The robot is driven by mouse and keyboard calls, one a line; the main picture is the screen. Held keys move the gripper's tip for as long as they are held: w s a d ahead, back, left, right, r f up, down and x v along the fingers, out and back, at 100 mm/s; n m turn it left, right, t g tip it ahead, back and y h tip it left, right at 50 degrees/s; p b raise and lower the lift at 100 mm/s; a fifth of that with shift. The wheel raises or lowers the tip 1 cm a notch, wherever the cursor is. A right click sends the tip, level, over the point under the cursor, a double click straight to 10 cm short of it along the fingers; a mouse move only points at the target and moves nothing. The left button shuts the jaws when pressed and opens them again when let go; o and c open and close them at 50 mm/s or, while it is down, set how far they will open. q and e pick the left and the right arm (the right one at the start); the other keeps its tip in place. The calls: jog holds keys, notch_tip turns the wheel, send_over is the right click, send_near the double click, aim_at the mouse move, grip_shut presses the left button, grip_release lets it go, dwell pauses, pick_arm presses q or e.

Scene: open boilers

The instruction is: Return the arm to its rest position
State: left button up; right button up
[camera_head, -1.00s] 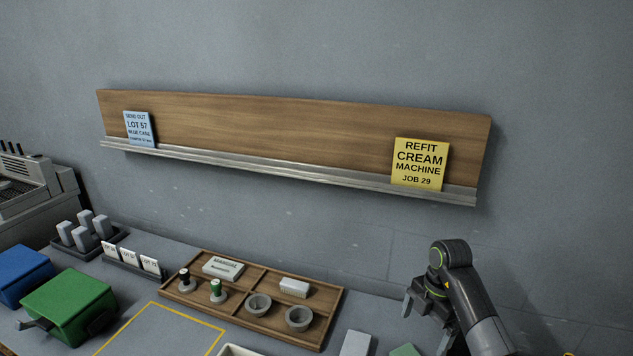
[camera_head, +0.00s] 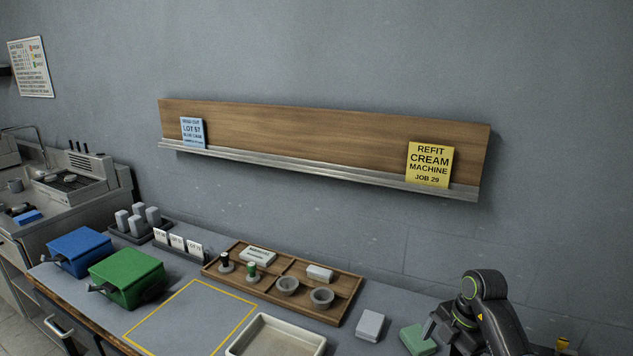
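My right arm comes in at the lower right. Its gripper (camera_head: 440,335) is low over the right part of the bench, in front of the wall. One finger stands apart from the wrist and overlaps the edge of a green block (camera_head: 416,340); the other finger is partly hidden. The gripper looks open, with nothing seen between the fingers. My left arm and gripper are not in view.
The bench holds a wooden divided tray (camera_head: 335,316), a cream tray (camera_head: 310,340), a grey-white block (camera_head: 369,325), a green case (camera_head: 127,275) and a blue case (camera_head: 80,250). A yellow-outlined area (camera_head: 190,315) is empty. A shelf (camera_head: 310,125) holds two cards.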

jog(key=w+a+r+n+t+y, duration=0.1)
jog(key=w+a+n+t+y, duration=0.15)
jog(key=a+t+y, duration=0.55)
jog(key=s+r+m+t, duration=0.4)
jog(key=r+m+t, duration=0.2)
jog(key=r+t, duration=0.55)
jog(key=s+d+f+m+g+h, duration=0.1)
jog(key=s+d+f+m+h, duration=0.1)
jog(key=s+d+m+h, duration=0.5)
jog(key=s+d+f+m+g+h, duration=0.2)
jog(key=d+m+h, duration=0.7)
jog(key=m+h, duration=0.15)
jog(key=s+f+m+g+y, duration=0.2)
jog(key=s+f+m+g, duration=0.1)
jog(key=s+f+g, duration=0.65)
jog(key=s+a+f+n+g+y, duration=0.1)
jog(key=s+a+f+g+y, duration=0.15)
jog(key=s, duration=0.45)
jog(key=s+a+f+g+y, duration=0.1)
jog(key=s+a+f, duration=0.2)
jog(key=s, duration=0.5)
notch_tip(320, 180, down, 24)
jog(key=w+d+r+g, duration=0.1)
jog(key=d+g, duration=0.1)
jog(key=s+a+f, duration=0.1)
jog(key=s+f, duration=1.4)
jog(key=f, duration=0.2)
jog(key=shift+s+a+f+g+y, duration=0.2)
jog(key=shift+a+f+g+y, duration=0.1)
jog(key=shift+a+g+y, duration=0.1)
